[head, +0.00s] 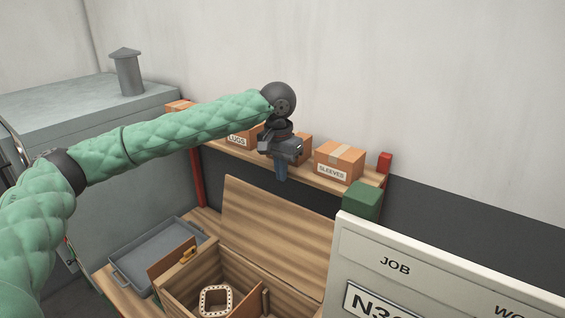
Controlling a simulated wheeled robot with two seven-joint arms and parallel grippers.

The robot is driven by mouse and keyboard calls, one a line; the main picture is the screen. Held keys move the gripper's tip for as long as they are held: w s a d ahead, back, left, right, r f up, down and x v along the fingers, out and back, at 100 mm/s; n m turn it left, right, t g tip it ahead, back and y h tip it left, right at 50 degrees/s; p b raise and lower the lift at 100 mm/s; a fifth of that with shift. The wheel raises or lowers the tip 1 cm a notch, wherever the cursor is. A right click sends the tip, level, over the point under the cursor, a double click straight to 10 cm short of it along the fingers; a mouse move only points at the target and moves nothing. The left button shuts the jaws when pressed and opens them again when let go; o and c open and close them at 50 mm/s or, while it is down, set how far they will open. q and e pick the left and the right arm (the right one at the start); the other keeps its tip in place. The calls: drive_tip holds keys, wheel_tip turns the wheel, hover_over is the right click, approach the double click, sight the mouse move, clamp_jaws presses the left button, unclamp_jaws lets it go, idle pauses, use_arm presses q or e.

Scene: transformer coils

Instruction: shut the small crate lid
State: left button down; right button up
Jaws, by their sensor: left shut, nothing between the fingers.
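A small wooden crate (189,284) stands on the bench with its top open. Its wooden lid (277,230) stands up at the back of the crate, leaning backward. A pale frame-shaped part with small holes (216,300) shows inside the crate. My left gripper (282,178) is shut and empty, pointing down above and behind the lid's top edge, in front of the shelf. It looks apart from the lid. My right gripper is out of view.
A shelf behind carries cardboard boxes, one marked SLEEVES (339,162). A grey tray (158,255) lies left of the crate. A white job board (440,270) blocks the right front. A green block (362,201) sits by the shelf's right end.

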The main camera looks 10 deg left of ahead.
use_arm(q)
wheel_tip(320, 180, down, 7)
drive_tip(key=p, duration=0.3)
drive_tip(key=shift+w, duration=0.3)
